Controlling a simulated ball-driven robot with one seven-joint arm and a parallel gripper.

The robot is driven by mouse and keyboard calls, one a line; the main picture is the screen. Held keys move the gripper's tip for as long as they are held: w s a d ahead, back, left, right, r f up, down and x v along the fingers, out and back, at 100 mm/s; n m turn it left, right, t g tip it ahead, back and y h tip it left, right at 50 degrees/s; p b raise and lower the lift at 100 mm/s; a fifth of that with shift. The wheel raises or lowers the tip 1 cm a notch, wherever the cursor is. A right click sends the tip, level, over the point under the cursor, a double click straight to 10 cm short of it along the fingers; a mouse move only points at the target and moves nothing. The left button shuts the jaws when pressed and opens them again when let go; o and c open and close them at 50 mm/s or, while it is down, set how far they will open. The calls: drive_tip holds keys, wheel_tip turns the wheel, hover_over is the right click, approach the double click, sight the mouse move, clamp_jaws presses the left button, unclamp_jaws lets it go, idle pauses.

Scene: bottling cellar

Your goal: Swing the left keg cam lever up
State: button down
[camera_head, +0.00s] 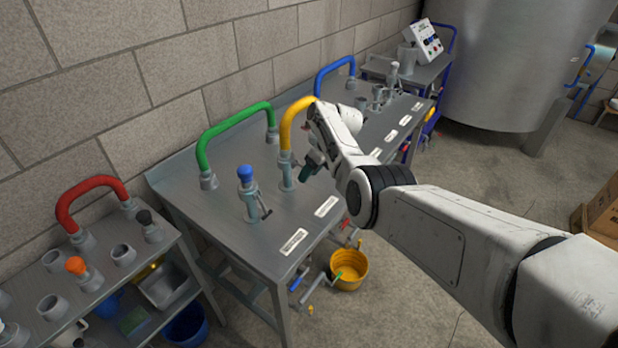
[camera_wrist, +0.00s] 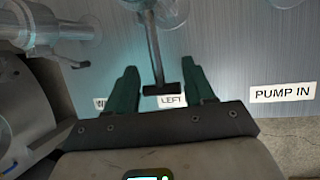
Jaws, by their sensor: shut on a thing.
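The left keg cam lever (camera_wrist: 154,50) shows in the wrist view as a thin dark rod with a short black crossbar at its end. It runs from a pale round fitting (camera_wrist: 170,8) at the top edge toward a label reading LEFT (camera_wrist: 172,101). My gripper (camera_wrist: 161,88) has its dark green fingers on either side of the crossbar and is shut on it. In the head view my gripper (camera_head: 314,161) is low over the steel bench, beside the yellow pipe (camera_head: 287,125). The lever is hidden there behind my gripper and arm.
A blue-topped fitting (camera_head: 247,185) and a green pipe (camera_head: 232,124) stand left of my gripper. A blue pipe (camera_head: 333,68) stands behind it. A PUMP IN label (camera_wrist: 283,92) is at the right. A yellow bucket (camera_head: 350,268) is on the floor.

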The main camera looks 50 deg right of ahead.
drive_tip(key=shift+w+d+r+g+b, duration=0.2)
drive_tip(key=shift+w+r+g+b, duration=0.1)
drive_tip(key=shift+r+g+b, duration=0.35)
drive_tip(key=shift+r, duration=0.15)
drive_tip(key=c, duration=0.8)
unclamp_jaws()
drive_tip(key=shift+c, duration=0.2)
drive_tip(key=shift+o, duration=1.1)
drive_tip(key=shift+f, duration=0.2)
drive_tip(key=p+v, duration=0.1)
drive_tip(key=v, duration=0.9)
drive_tip(key=shift+r+p, duration=0.3)
drive_tip(key=shift+r, duration=0.1)
drive_tip(key=shift+s, duration=0.1)
